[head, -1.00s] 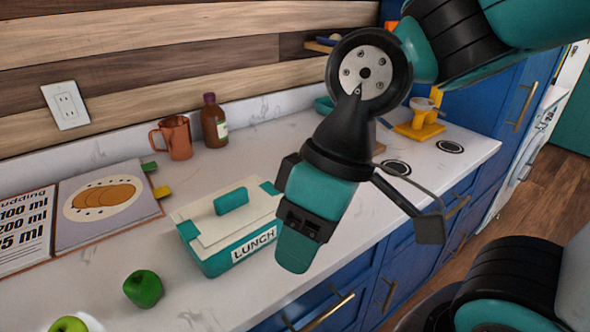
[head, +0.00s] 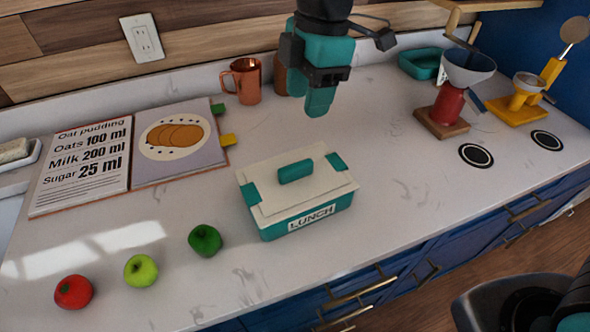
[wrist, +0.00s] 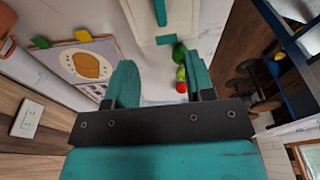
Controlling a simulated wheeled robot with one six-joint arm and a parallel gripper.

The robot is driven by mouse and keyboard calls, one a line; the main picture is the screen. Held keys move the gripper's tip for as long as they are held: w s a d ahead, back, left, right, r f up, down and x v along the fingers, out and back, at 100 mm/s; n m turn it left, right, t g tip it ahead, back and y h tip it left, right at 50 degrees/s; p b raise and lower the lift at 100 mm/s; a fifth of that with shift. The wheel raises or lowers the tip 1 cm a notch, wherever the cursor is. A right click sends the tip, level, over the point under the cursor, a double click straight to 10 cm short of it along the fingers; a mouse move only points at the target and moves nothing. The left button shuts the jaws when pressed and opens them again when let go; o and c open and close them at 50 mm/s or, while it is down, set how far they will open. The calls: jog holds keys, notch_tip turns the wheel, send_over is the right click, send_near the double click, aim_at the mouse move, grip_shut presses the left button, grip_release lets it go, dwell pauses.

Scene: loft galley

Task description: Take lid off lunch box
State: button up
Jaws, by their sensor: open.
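The lunch box (head: 285,228) is a teal box with a white "LUNCH" label on its front, standing on the counter. Its cream lid (head: 318,188) is on top, with a teal handle (head: 295,171) in the middle and teal clips at both ends. My gripper (head: 320,105) is open and empty, above and behind the box, apart from it. In the wrist view, the two teal fingers of my gripper (wrist: 162,85) stand wide apart, and part of the lid with its handle (wrist: 160,12) shows at the top edge.
An open recipe book (head: 180,170) and copper mug (head: 243,82) are behind.

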jog(key=p, duration=0.2)
send_over(296, 165)
jog(key=f, duration=0.9)
jog(key=shift+d+f, duration=0.25)
jog(key=shift+f, duration=0.1)
jog(key=shift+a+f+p, duration=0.15)
jog(key=shift+f+p, duration=0.3)
jog(key=shift+f, duration=0.95)
jog(key=shift+a+f+p, duration=0.15)
jog(key=shift+f+p, duration=0.3)
jog(key=shift+f, duration=0.9)
jog(key=shift+c, duration=0.5)
grip_shut()
